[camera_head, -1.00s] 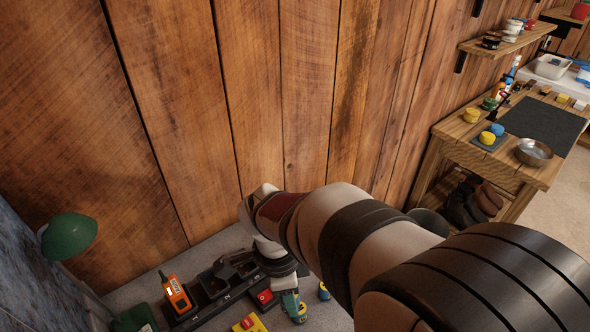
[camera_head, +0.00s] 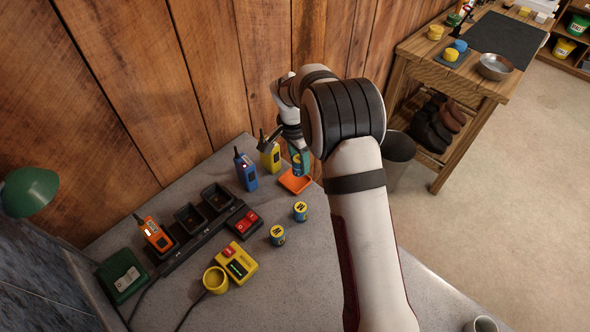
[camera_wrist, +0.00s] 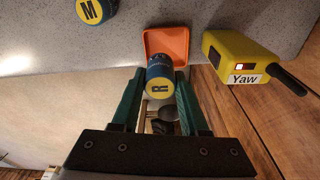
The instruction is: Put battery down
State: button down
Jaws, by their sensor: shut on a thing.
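My gripper (camera_wrist: 159,100) is shut on a blue and yellow battery marked R (camera_wrist: 160,86). The fingers are green, one on each side of it. In the head view the battery (camera_head: 297,166) shows beneath my wrist, near the orange tray (camera_head: 295,184) at the back of the grey counter. In the wrist view the small square tray (camera_wrist: 166,34) lies just beyond the battery and looks empty where visible. I cannot tell whether the battery touches the tray. Two more batteries stand on the counter, one nearer the tray (camera_head: 300,212) and one farther left (camera_head: 277,236).
A yellow radio labelled Yaw (camera_wrist: 236,57) and a blue radio (camera_head: 246,171) stand by the wall. A black charger (camera_head: 183,255) holds an orange radio (camera_head: 154,236). A yellow tester (camera_head: 238,262) sits in front. The counter's front middle is clear.

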aim_at(295, 171)
jog(key=shift+w+a+f, duration=0.1)
jog(key=shift+a+f, duration=0.1)
jog(key=shift+f, duration=0.55)
jog(key=shift+w+a+f, duration=0.1)
jog(key=shift+a+f, duration=0.05)
jog(key=shift+f, duration=0.65)
jog(key=shift+a+f, duration=0.2)
jog(key=shift+f, duration=0.55)
jog(key=shift+f, duration=0.2)
jog(key=shift+c, duration=2.1)
grip_release()
